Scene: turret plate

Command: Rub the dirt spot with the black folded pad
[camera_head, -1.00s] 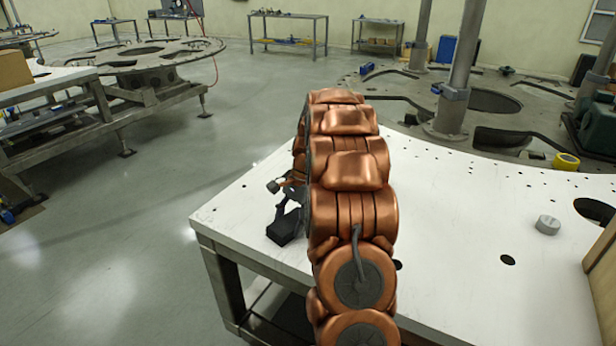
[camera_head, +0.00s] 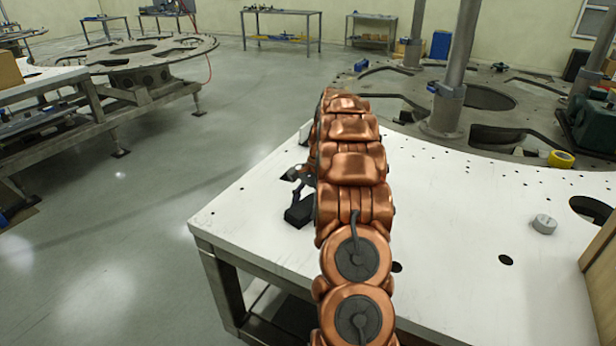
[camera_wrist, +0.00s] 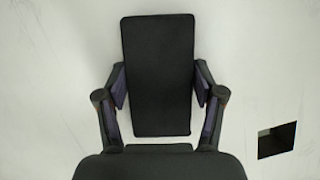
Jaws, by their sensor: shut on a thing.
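My gripper (camera_wrist: 160,85) is shut on the black folded pad (camera_wrist: 158,50), with one finger against each long side in the wrist view. The pad (camera_head: 299,210) also shows in the head view, left of my copper arm, low over the white table (camera_head: 240,215). I cannot tell whether it touches the surface. My arm hides part of the gripper in the head view. I cannot make out a dirt spot for certain. A dark square patch (camera_wrist: 277,140) lies right of the gripper in the wrist view; whether it is a hole or a mark is unclear.
A small grey cylinder (camera_head: 544,224) stands on the table at right. A brown box (camera_head: 600,260) is at the right edge. A pale upright object (camera_head: 305,132) shows partly behind my arm. The table has several holes. A round plate with posts lies beyond; the table's left part is mostly bare.

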